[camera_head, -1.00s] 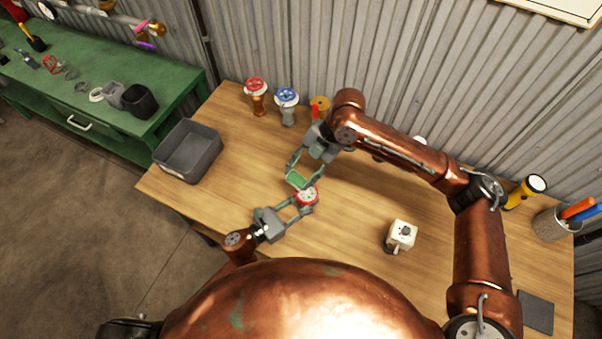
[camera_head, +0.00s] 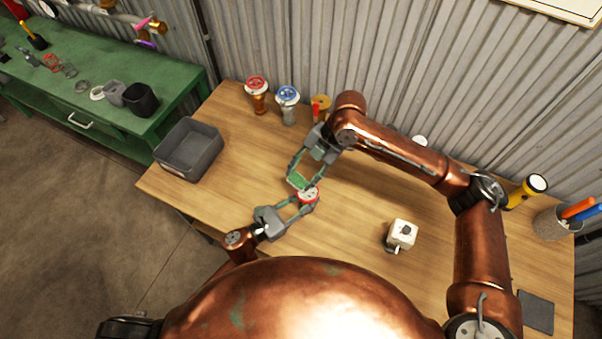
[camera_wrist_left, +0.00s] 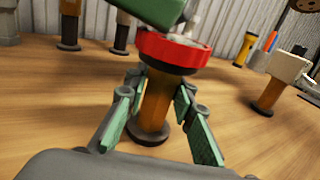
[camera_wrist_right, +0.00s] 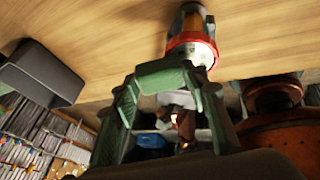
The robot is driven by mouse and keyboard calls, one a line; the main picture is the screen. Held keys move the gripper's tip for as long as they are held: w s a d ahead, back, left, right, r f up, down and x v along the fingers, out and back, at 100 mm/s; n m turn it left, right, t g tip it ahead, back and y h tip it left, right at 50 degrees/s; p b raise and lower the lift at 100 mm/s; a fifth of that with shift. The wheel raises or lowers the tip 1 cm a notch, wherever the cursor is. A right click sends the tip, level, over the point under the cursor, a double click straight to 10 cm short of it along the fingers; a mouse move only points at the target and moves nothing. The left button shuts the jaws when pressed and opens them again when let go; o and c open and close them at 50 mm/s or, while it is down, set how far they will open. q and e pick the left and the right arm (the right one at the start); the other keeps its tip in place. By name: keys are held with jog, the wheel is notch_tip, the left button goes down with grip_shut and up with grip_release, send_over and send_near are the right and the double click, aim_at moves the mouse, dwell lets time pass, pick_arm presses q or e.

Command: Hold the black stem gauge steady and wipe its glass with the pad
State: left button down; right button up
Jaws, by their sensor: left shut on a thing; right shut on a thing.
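The gauge (camera_head: 308,195) has a red rim and a pale face; the left wrist view shows its amber-brown stem (camera_wrist_left: 155,103) and dark base, upright on the table. My left gripper (camera_head: 298,207) is shut on this stem, one finger on each side. My right gripper (camera_head: 300,176) is shut on a green pad (camera_head: 298,181), held over the far left part of the gauge's face. The pad (camera_wrist_left: 148,10) hides part of the face in the left wrist view. Whether it touches the glass I cannot tell. The right wrist view also shows the gauge (camera_wrist_right: 190,48) beyond the pad.
Red-topped (camera_head: 256,92) and blue-topped (camera_head: 287,100) fittings stand at the back, beside a brass-coloured one (camera_head: 320,104). A grey bin (camera_head: 188,150) sits at the left. A white block-shaped device (camera_head: 403,234) stands to the right. The table's front middle is clear.

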jog(key=shift+s+d, duration=0.8)
jog(key=shift+d, duration=0.35)
jog(key=shift+w+a+f, duration=0.25)
jog(key=shift+w+a, duration=0.5)
jog(key=shift+a, duration=0.3)
jog(key=shift+s+d+r, duration=0.1)
jog(key=shift+s+d, duration=0.65)
jog(key=shift+d, duration=0.25)
jog(key=shift+w+a+r, duration=0.15)
jog(key=shift+w+a, duration=0.65)
jog(key=shift+a, duration=0.3)
jog(key=shift+s+d, duration=0.7)
jog(key=shift+d, duration=0.35)
jog(key=shift+w+a+f, duration=0.15)
jog(key=shift+w+a, duration=0.15)
jog(key=shift+a, duration=0.2)
jog(key=shift+w+a+f, duration=0.15)
jog(key=shift+w+a, duration=0.15)
jog(key=shift+a, duration=0.15)
